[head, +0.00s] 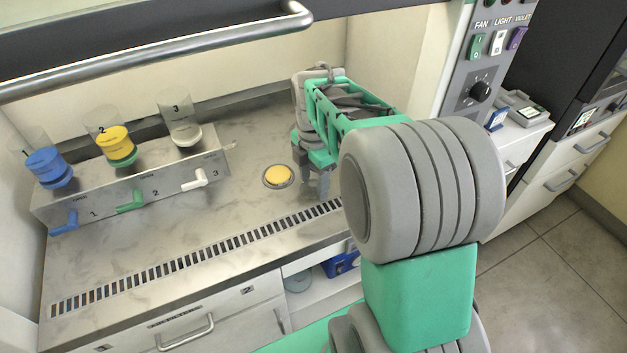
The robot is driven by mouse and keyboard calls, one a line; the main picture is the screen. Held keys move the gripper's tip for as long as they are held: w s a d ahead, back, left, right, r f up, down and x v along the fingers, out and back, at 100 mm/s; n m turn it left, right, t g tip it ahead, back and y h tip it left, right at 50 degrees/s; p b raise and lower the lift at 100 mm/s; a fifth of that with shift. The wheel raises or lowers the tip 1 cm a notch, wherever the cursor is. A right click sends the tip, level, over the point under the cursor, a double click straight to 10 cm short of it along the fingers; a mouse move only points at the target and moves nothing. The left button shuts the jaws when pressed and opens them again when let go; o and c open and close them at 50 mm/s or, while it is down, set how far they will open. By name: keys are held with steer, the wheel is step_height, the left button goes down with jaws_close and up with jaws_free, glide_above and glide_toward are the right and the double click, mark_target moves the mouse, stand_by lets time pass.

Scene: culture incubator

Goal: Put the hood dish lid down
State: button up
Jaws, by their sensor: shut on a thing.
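The hood dish (278,176) is a small round dish with a yellow fill and a dark rim. It lies flat on the hood's worktop, left of my gripper. My gripper (318,190) points down just right of the dish, close to the worktop, and is shut on the hood dish lid. The lid is too small or too clear to make out between the fingers. I cannot tell whether it touches the worktop.
A metal filter manifold (140,185) with blue, yellow-green and white cups stands at the left. A slotted grille (190,264) runs along the worktop's front. The raised sash bar (160,52) crosses above. A control panel (486,70) is at the right. Worktop left of the dish is clear.

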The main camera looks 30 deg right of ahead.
steer(key=shift+f, duration=0.1)
steer(key=shift+f, duration=0.15)
steer(key=o, duration=1.3)
